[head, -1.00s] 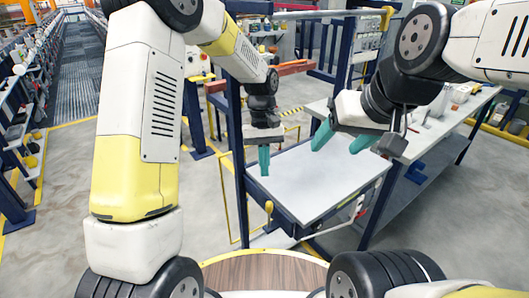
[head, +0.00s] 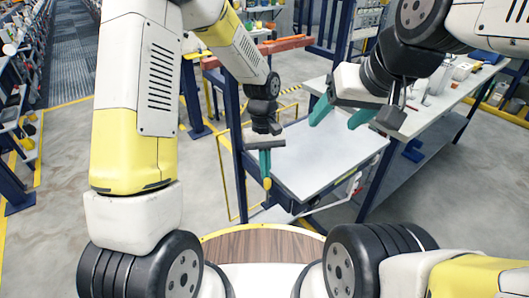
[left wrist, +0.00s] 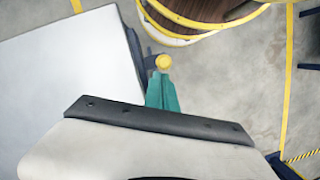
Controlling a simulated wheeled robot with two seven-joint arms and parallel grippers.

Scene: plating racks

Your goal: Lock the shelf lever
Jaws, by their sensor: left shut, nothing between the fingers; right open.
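The shelf (head: 325,160) is a light grey panel in a dark blue frame. Its lever, with a yellow knob (head: 267,184), is at the shelf's front-left corner; the knob also shows in the left wrist view (left wrist: 163,62). My left gripper (head: 265,174) is shut and empty, its teal fingers pointing down at the knob. The fingertips (left wrist: 160,76) are right by the knob; I cannot tell whether they touch it. The lever's stem is mostly hidden in the head view. My right gripper (head: 340,115) is open and empty above the shelf's back right.
A long workbench (head: 440,115) with small items stands behind and right of the shelf. Blue frame posts (head: 235,130) rise at the shelf's left. A red and white part (head: 355,184) is at the shelf's right side. Grey floor at the front right is clear.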

